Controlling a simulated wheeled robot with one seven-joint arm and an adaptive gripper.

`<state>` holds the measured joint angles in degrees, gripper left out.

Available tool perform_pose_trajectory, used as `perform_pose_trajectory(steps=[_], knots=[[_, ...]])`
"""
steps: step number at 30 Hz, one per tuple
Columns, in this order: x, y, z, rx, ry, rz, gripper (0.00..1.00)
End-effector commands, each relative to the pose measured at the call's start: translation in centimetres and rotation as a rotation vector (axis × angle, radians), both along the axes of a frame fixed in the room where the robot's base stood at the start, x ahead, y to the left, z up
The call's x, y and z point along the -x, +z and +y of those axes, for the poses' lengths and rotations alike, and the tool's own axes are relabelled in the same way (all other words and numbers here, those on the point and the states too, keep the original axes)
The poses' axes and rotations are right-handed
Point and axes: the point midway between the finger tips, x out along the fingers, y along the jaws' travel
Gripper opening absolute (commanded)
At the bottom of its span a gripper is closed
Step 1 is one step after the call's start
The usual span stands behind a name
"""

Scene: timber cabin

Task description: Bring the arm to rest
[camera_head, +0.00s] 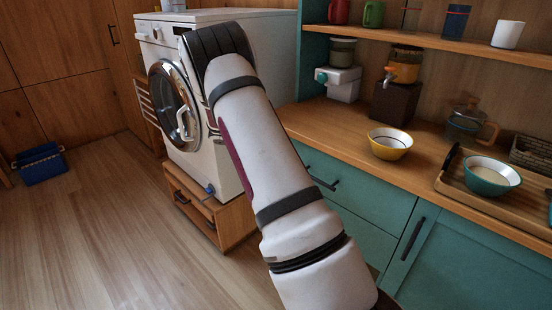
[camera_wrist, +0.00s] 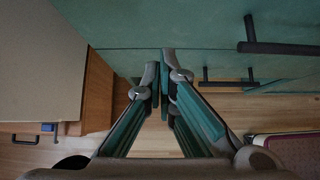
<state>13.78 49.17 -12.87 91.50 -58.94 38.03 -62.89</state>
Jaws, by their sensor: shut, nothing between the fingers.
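My gripper (camera_wrist: 159,84) shows in the wrist view with its two fingertips close together, shut and with nothing between them. It hangs in front of the teal cabinet front (camera_wrist: 140,58), over the wooden floor. In the head view my white arm crosses the middle of the picture, and my gripper is not visible there. No object is held.
A washing machine (camera_head: 225,17) stands on a wooden drawer base (camera_head: 237,216) at the left. The counter (camera_head: 335,122) holds a yellow bowl (camera_head: 390,150) and a tray (camera_head: 452,184) with a teal bowl (camera_head: 490,180). A blue basket (camera_head: 40,166) sits on open floor.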

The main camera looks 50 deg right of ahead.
Motion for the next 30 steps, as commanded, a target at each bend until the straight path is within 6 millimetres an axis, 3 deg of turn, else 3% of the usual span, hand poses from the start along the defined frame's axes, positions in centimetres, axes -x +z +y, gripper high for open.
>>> perform_pose_trajectory(steps=[3,9,23,26,30], knots=[[-0.1,1.9,2.0,-0.002,0.004,-0.001,0.0],[-0.1,3.6,3.8,-0.002,0.003,0.0,0.0],[0.2,5.0,4.9,-0.009,-0.018,-0.02,0.0],[1.1,7.1,6.1,-0.03,-0.078,-0.077,0.0],[3.7,11.6,9.1,-0.087,-0.224,-0.204,0.0]])
